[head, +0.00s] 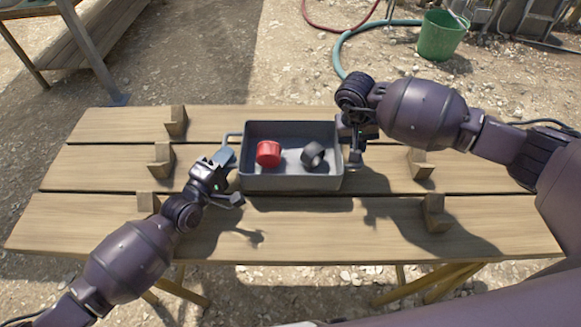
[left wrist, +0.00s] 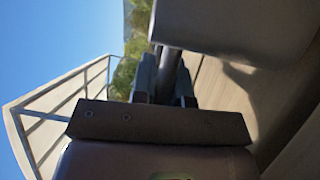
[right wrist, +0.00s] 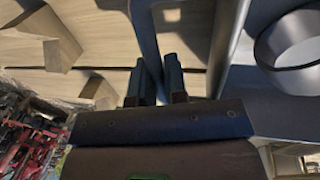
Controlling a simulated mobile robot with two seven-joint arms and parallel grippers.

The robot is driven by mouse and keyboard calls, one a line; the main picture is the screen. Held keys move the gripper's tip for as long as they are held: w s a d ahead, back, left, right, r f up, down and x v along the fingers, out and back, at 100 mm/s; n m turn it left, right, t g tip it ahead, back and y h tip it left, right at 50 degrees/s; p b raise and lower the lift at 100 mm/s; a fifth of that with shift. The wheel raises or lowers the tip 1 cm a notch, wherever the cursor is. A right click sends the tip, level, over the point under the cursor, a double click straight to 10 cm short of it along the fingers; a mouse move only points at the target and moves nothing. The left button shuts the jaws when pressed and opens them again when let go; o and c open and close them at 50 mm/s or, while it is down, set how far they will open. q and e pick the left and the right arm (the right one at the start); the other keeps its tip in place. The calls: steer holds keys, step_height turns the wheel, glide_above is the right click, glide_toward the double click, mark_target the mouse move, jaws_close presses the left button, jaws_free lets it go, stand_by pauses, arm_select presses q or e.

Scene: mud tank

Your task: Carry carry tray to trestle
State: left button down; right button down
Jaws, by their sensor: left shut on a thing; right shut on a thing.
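The grey carry tray (head: 292,183) is at the middle of the plank-topped trestle (head: 90,205), level in the head view. I cannot tell whether its base touches the planks. A red cylindrical piece (head: 268,154) and a dark grey ring (head: 313,154) lie inside it. My left gripper (head: 224,160) is shut on the tray's left handle; its fingers also show in the left wrist view (left wrist: 165,82). My right gripper (head: 356,146) is shut on the right handle, partly hidden by my arm. The right wrist view shows its fingers at the handle (right wrist: 146,40).
Small wooden blocks stand on the trestle left (head: 160,161) and right (head: 436,214) of the tray. A wooden bench (head: 95,35) is at the back left. A green bucket (head: 440,36) and hoses (head: 350,38) lie on gravel behind.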

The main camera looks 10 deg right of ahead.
arm_select(q)
steer(key=shift+f+b, duration=0.3)
steer(key=shift+f, duration=0.4)
arm_select(e)
steer(key=shift+s+f, duration=0.1)
steer(key=shift+f, duration=0.65)
arm_select(q)
steer(key=c, duration=1.6)
jaws_free()
steer(key=shift+s+f, duration=0.1)
steer(key=shift+f, duration=0.15)
arm_select(e)
steer(key=c, duration=1.6)
jaws_free()
steer(key=shift+f, duration=0.25)
arm_select(q)
steer(key=o, duration=0.5)
steer(key=shift+r, duration=0.15)
arm_select(e)
steer(key=o, duration=0.5)
steer(key=shift+r, duration=0.2)
steer(key=shift+c, duration=0.2)
